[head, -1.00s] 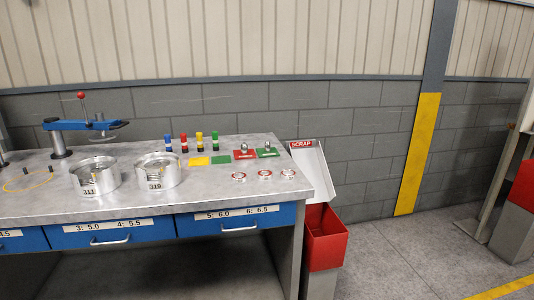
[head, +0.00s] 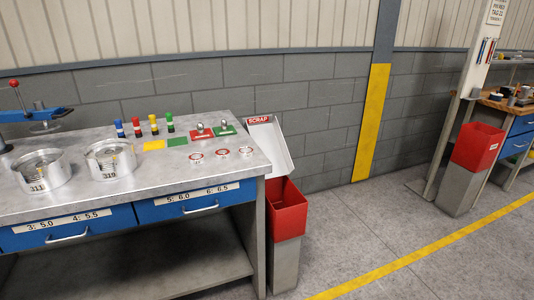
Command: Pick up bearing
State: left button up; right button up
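I cannot tell for certain which thing is the bearing. Three small round pieces with red and white tops, the left one (head: 196,155), lie in a row near the right end of the metal workbench (head: 75,203). Several small dark and metallic parts lie on a wooden-topped bench (head: 496,103) at the far right, too small to tell apart. Neither of my grippers is in view.
A red scrap bin (head: 287,210) stands at the metal bench's right end. Another red bin (head: 477,146) stands before the wooden-topped bench, beside a grey post. Open grey floor (head: 365,235) with a yellow line (head: 400,262) lies between. Coloured markers stand at the metal bench's back.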

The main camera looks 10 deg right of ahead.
aim_at(222, 155)
jog(key=z, duration=0.8)
jog(key=i, duration=1.9)
jog(key=u, duration=2.2)
